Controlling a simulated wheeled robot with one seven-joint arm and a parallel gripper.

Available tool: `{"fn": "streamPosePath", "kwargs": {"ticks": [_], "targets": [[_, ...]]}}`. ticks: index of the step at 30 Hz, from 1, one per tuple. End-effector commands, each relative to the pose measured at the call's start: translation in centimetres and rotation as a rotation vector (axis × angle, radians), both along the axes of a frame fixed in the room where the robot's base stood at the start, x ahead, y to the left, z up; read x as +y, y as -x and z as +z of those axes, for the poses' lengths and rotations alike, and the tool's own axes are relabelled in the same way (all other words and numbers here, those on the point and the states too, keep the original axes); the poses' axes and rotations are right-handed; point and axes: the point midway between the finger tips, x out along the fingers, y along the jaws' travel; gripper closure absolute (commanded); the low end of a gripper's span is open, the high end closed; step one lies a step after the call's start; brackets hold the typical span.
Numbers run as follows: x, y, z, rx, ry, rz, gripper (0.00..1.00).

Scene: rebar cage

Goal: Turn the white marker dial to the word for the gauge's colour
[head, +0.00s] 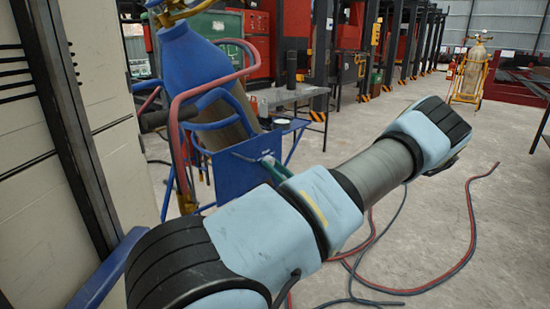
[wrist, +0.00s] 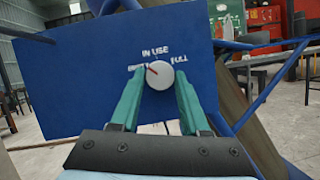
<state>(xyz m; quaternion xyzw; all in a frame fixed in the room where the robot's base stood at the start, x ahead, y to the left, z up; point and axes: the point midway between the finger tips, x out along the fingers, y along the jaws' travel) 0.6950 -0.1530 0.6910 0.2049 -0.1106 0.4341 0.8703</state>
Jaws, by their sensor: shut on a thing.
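The blue panel (wrist: 70,70) fills much of the wrist view and hangs beside the gas cylinder; the head view also shows it (head: 232,180). The round white marker dial (wrist: 160,76) is on it. White words surround the dial: "IN USE" above, "FULL" at upper right, and a partly hidden word, seemingly "EMPTY", at left. A small red mark on the dial points up and left, roughly towards that left word. My gripper (wrist: 163,80) is shut on the dial, one green finger on each side. No gauge face or colour can be made out clearly.
Red and dark hoses (head: 470,235) lie on the floor at right. A pale wall (head: 90,130) is close at left.

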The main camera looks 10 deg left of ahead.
Motion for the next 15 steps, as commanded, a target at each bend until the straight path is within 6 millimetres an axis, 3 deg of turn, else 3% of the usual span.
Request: {"fn": "streamPosePath", "kwargs": {"ticks": [1,15], "targets": [[-0.02,0.15,0.84,0.041,-0.029,-0.001,1.0],[0.24,0.44,0.9,0.4,-0.271,0.001,1.0]]}}
